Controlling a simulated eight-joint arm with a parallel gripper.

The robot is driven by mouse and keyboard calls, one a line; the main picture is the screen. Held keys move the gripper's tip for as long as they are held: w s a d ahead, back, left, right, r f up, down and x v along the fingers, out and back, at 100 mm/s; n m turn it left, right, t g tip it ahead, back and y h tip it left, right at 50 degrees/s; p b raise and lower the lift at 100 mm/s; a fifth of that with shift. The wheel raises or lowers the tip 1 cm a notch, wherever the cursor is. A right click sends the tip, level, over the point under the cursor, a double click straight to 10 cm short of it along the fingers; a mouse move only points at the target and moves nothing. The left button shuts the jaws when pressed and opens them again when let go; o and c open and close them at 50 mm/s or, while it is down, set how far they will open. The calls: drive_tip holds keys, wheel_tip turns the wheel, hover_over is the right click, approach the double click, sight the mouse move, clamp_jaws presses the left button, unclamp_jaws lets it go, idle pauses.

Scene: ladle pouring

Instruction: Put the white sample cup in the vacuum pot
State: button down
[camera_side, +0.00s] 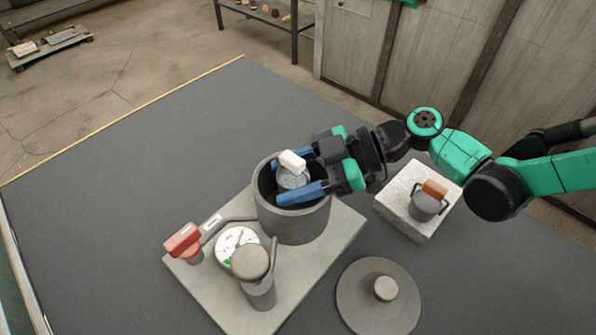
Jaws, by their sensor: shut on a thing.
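The white sample cup (293,160) shows a white block-shaped handle above a grey body. My gripper (293,176) is shut on it, with one blue finger on each side. The cup is within the mouth of the dark grey vacuum pot (290,226), its body partly below the rim and its handle near rim height. The lower part of the cup is hidden, so I cannot tell if it touches the pot floor. The finger ends are also inside the pot opening.
The pot stands on a pale base plate (325,255) with a red-handled valve (183,241), a round gauge (236,245) and a grey capped post (255,274). A round knobbed lid (365,312) lies front right. An orange-handled cup (427,204) sits on a white block (398,207).

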drive_tip(key=c, duration=0.5)
unclamp_jaws()
drive_tip(key=shift+f, duration=0.1)
drive_tip(key=shift+r, duration=0.4)
drive_tip(key=s+d+r+m+t+h, duration=0.1)
drive_tip(key=d+r+m+t+h, duration=0.1)
drive_tip(key=d+m, duration=0.4)
drive_tip(key=s+d+r+m+t+h, duration=0.1)
drive_tip(key=d+m+t+h, duration=0.2)
drive_tip(key=d+m+h, duration=0.4)
drive_tip(key=s+d+r+m+t+h, duration=0.1)
drive_tip(key=d+m, duration=0.6)
drive_tip(key=d, duration=1.3)
drive_tip(key=shift+s+d+r+t+h, duration=0.15)
drive_tip(key=shift+r+t+h, duration=0.3)
drive_tip(key=shift+t+h, duration=0.35)
drive_tip(key=shift+s+d+r+t+h, duration=0.15)
drive_tip(key=shift+r+t+h, duration=0.3)
drive_tip(key=shift+h, duration=0.55)
